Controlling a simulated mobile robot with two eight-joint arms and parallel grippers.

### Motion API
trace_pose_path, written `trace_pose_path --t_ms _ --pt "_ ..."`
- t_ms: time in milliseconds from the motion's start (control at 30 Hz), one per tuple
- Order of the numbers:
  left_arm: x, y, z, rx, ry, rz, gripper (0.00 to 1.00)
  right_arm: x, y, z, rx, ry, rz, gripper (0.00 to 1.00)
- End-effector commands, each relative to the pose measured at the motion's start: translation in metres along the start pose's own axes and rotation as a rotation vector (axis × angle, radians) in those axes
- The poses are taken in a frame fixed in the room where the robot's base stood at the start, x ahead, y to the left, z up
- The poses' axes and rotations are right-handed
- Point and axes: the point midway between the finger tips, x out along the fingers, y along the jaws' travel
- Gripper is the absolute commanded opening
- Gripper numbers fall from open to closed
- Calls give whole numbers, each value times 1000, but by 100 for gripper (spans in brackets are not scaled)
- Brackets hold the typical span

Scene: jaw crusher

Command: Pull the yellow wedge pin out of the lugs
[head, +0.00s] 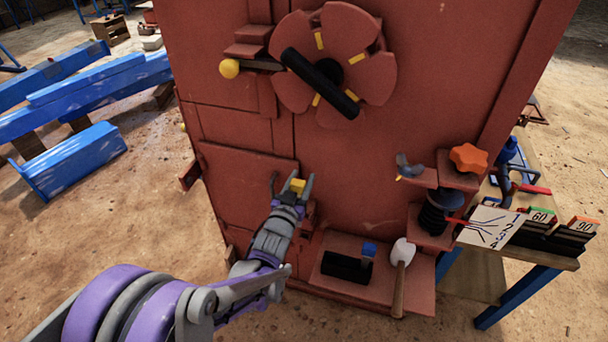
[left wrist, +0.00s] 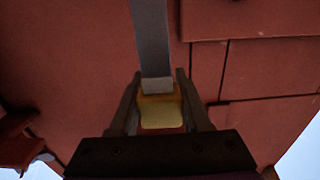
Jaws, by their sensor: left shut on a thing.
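The yellow wedge pin (head: 297,186) shows as a small yellow block low on the front of the red crusher body. My left gripper (head: 295,182) is shut on its yellow head, one finger on each side. In the left wrist view the yellow head (left wrist: 160,113) sits between the two fingers of my left gripper (left wrist: 160,100). A flat grey shank (left wrist: 150,40) runs from the head up out of the picture. The lugs are not clearly visible, so I cannot tell how far the pin sits in them. My right gripper is not in view.
A red flywheel with a black handle (head: 320,83) and a yellow ball knob (head: 229,68) are above. A ledge at lower right holds a black block (head: 346,267) and a mallet (head: 403,254). A side table (head: 527,254) stands at right. Blue beams (head: 95,85) lie left.

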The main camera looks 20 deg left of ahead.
Motion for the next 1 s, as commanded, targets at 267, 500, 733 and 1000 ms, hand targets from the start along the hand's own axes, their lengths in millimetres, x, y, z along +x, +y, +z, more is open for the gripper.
trace_pose_path --t_ms 267,500,733,1000 --pt "-23 0 -2 -1 1 0 0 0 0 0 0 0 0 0" --pt "-42 0 -4 1 1 0 0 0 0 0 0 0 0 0" --pt "-58 0 -5 0 1 0 0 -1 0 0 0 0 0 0" --pt "-61 0 -5 -1 1 0 0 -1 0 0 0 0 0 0"
